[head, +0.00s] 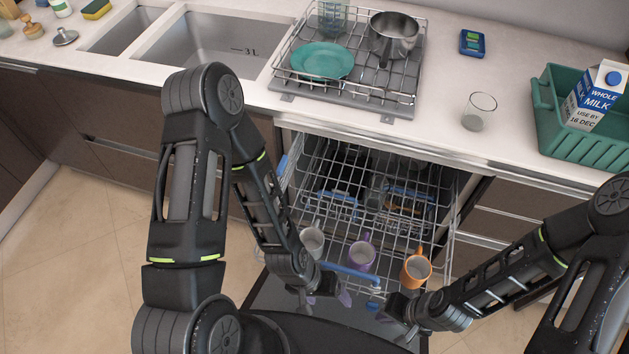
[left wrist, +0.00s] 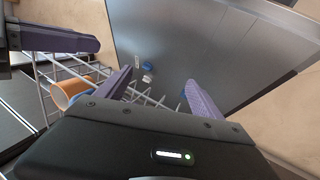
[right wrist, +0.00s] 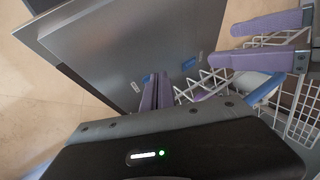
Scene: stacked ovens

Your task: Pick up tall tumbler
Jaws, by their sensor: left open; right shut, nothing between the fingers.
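A clear glass tumbler (head: 478,111) stands upright on the counter, right of the dish rack. Another glass (head: 332,18), faintly tinted, stands at the back of the dish rack, cut by the top edge. I cannot tell which one counts as the tall tumbler. My left gripper (head: 330,293) is open and empty, low in front of the dishwasher rack; its spread fingers show in the left wrist view (left wrist: 160,85). My right gripper (head: 388,311) is beside it, its fingers closed together on nothing in the right wrist view (right wrist: 157,85). Both grippers are far below the glasses.
The pulled-out dishwasher rack (head: 445,240) holds a pale mug (head: 312,241), a purple mug (head: 362,256) and an orange mug (head: 416,269). The dish rack (head: 400,95) holds a teal plate (head: 322,61) and a pot (head: 393,37). A green crate (head: 560,145) with a milk carton (head: 597,95) stands right.

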